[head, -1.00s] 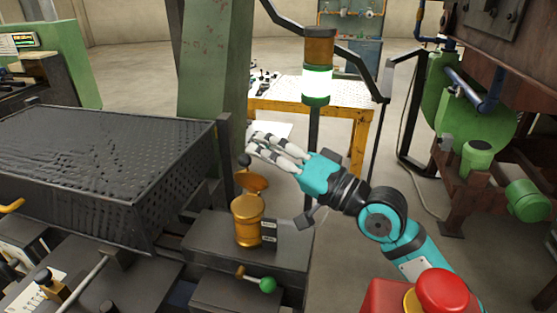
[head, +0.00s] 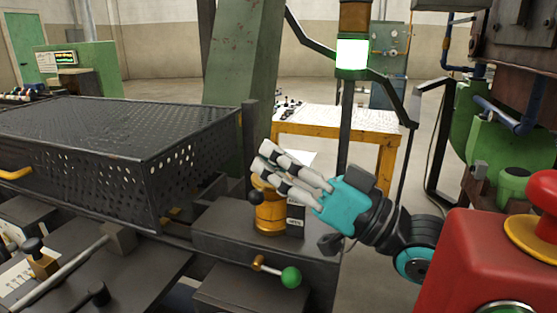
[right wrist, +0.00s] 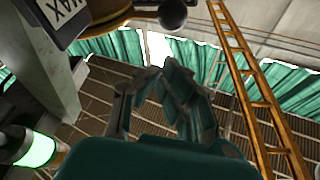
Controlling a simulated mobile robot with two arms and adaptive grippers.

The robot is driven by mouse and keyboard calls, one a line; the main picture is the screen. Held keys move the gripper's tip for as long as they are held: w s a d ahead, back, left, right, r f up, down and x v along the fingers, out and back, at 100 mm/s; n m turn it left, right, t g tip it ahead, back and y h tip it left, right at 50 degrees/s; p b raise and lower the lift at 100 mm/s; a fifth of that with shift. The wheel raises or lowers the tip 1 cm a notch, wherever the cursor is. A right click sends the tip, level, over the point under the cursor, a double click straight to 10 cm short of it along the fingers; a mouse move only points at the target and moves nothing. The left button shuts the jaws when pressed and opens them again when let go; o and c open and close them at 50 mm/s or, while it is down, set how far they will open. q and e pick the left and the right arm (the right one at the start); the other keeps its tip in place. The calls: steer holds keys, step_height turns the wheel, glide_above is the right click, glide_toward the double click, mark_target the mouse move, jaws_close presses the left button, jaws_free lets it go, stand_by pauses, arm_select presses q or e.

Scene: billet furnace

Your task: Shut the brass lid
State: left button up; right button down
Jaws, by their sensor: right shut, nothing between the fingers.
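The brass pot (head: 268,217) stands on a dark grey block at the middle of the head view. Its brass lid (head: 260,183) is low over the pot's mouth, mostly hidden behind my fingers; I cannot tell whether it sits fully flat. The lid's black ball knob (head: 255,198) is at the pot's upper left rim. My right gripper (head: 263,165) is shut and empty, its fingers just over and in front of the lid. Contact is unclear. In the right wrist view, brass (right wrist: 100,14) and the black knob (right wrist: 172,12) show at the top edge. My left gripper is out of view.
A black perforated box (head: 190,165) stands left of the pot. A green-knobbed lever (head: 290,277) is in front. A red emergency-stop box (head: 490,265) fills the lower right. A yellow-framed table (head: 350,125) stands behind, and a lit stack light (head: 352,55) rises behind the gripper.

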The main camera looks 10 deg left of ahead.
steer(key=shift+s+f+b, duration=0.2)
steer(key=shift+s+f, duration=0.05)
steer(key=shift+f, duration=0.35)
steer(key=shift+s+f+b, duration=0.15)
steer(key=shift+s+f, duration=0.1)
steer(key=shift+f, duration=0.35)
